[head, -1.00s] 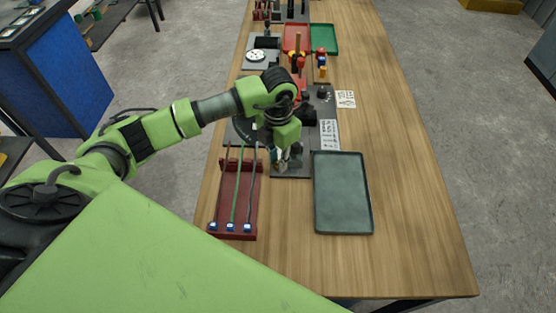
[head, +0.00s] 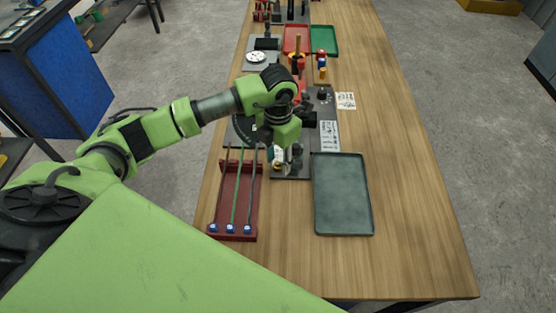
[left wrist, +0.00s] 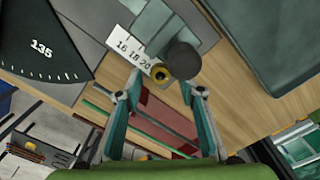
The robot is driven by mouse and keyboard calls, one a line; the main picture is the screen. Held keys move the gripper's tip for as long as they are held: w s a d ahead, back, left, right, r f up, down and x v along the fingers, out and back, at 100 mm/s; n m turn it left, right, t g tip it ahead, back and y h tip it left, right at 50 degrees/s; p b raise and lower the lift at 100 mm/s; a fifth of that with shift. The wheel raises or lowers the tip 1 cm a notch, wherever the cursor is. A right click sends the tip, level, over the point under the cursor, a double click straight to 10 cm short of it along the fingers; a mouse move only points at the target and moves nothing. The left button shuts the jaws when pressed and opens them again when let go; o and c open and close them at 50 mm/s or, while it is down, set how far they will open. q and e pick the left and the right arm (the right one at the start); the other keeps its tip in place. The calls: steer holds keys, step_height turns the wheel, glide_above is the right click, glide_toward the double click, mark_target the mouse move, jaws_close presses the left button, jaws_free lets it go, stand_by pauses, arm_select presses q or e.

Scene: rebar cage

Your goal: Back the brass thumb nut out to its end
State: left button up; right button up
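In the head view my left gripper (head: 284,161) hangs over the near end of the dark fixture plate (head: 290,176). My right gripper is out of view.
A red rack with rods (head: 239,195) stands near left of the plate. An empty grey-green tray (head: 342,195) lies to the right. A dark angle plate marked 135 (left wrist: 40,46) is close by in the wrist view. The table's right side is clear.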

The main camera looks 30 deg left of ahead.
mark_target(278, 165)
arm_select(q)
step_height(278, 165, up, 11)
steer(key=shift+r, duration=0.2)
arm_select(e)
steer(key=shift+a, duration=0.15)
